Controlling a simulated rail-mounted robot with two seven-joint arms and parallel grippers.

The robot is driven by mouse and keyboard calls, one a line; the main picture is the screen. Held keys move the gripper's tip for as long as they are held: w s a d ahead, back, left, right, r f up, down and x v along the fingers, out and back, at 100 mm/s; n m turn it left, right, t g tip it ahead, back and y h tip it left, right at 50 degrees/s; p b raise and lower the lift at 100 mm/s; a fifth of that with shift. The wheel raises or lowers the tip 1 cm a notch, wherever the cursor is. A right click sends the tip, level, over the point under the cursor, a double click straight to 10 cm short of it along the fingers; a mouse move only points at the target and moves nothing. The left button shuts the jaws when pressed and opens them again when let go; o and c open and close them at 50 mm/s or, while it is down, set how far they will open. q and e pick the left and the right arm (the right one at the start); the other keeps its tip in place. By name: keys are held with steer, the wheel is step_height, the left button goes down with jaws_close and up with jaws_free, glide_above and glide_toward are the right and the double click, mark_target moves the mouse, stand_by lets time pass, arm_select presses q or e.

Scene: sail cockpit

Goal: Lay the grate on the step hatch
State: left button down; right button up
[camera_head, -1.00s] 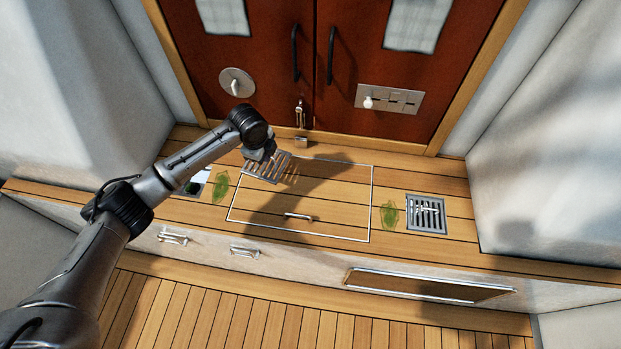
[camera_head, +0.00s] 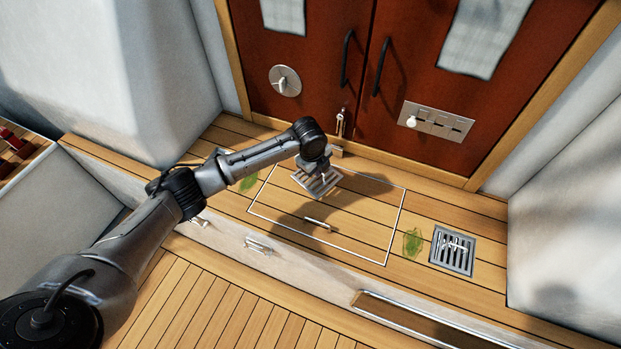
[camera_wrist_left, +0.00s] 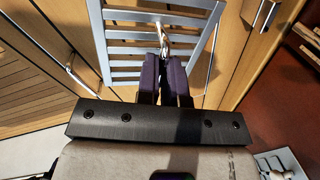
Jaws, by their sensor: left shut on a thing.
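My left gripper (camera_head: 321,167) is shut on the small handle of a grey slotted metal grate (camera_head: 318,186). The wrist view shows the grate (camera_wrist_left: 120,15) beyond the dark fingers (camera_wrist_left: 168,62), which pinch its handle. The step hatch (camera_head: 352,230) is the white-outlined panel in the wooden step, with a metal bar handle (camera_head: 318,224). In the head view the grate overlaps the hatch's back left part; I cannot tell whether it touches the wood. My right gripper is not in view.
A second grate (camera_head: 453,251) lies in the step to the right of the hatch. A green leaf-like thing (camera_head: 412,242) lies beside it, and another (camera_head: 249,182) left of the hatch. Red-brown doors (camera_head: 340,50) rise behind. The hatch's front and right are clear.

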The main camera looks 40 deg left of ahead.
arm_select(q)
steer(key=shift+w+a+f+b, duration=0.25)
steer(key=shift+a+f+b, duration=0.3)
steer(key=shift+a+f, duration=0.55)
steer(key=shift+a, duration=0.4)
step_height(320, 180, down, 4)
steer(key=b, duration=0.2)
steer(key=shift+b, duration=0.4)
steer(key=shift+s, duration=0.1)
steer(key=shift+f, duration=0.15)
steer(key=c, duration=1.3)
jaws_free()
steer(key=shift+o, duration=0.2)
